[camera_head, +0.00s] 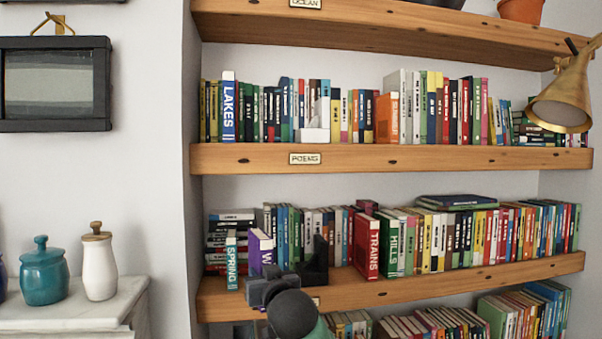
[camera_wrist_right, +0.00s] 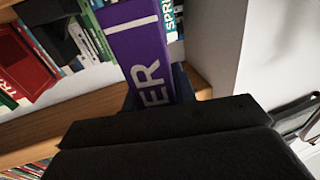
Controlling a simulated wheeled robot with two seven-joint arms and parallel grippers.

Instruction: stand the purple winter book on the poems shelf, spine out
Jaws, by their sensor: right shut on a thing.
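The purple winter book (camera_head: 259,248) is on the lower shelf, to the right of the SPRING book, its white-lettered spine facing out. Its lower part is hidden behind my right gripper (camera_head: 270,288). In the right wrist view the purple spine (camera_wrist_right: 142,50) shows the letters "ER", and the gripper (camera_wrist_right: 160,98) is shut on its lower end. The poems shelf (camera_head: 420,158) is the board above, marked by a POEMS plate (camera_head: 305,158). Books stand on it, among them LAKES (camera_head: 228,108) and an orange book (camera_head: 387,118). My left gripper is not in view.
The SPRING book (camera_head: 231,260) stands close left of the purple book. A dark bookend (camera_head: 315,262) and the red TRAINS book (camera_head: 367,247) are to the right. A white bookend (camera_head: 316,134) stands on the poems shelf. A brass lamp (camera_head: 563,100) hangs at right.

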